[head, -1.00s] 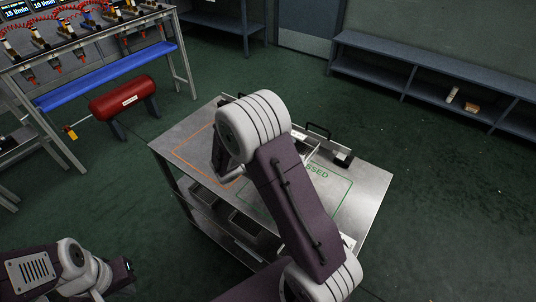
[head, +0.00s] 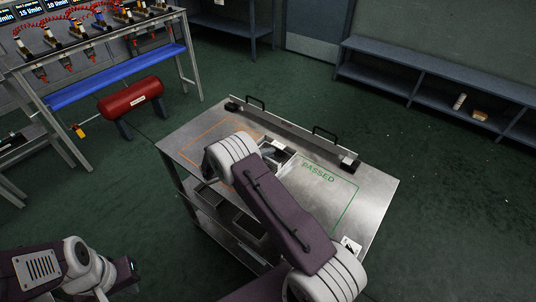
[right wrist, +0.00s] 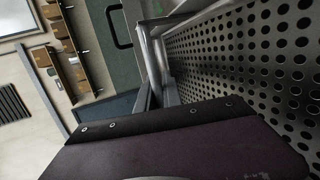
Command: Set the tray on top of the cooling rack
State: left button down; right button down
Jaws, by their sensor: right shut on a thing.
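A perforated metal sheet with a raised rim, which looks like the tray (right wrist: 245,55), fills the right side of the right wrist view, close to the camera. My right gripper (right wrist: 165,90) is shut on it, though the fingertips are hard to make out. In the head view my right arm reaches over the steel table and hides that gripper; a small light metal edge shows beside the arm. My left arm's end (head: 128,272) is low at the left, and its jaws cannot be made out. I cannot pick out the cooling rack with certainty.
The steel table (head: 375,195) has an orange outline, a green PASSED outline and a long rail (head: 290,130) with black handles at its back. Dark bins sit on its lower shelf. A red tank (head: 131,96), a tool bench and a wall shelf (head: 430,75) stand around on open green floor.

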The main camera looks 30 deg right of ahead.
jog(key=shift+r, duration=0.1)
jog(key=c, duration=1.5)
grip_release()
jog(key=shift+s, duration=0.1)
jog(key=shift+a+r, duration=0.1)
jog(key=v, duration=1.1)
jog(key=shift+s+a, duration=0.1)
jog(key=shift+a, duration=0.3)
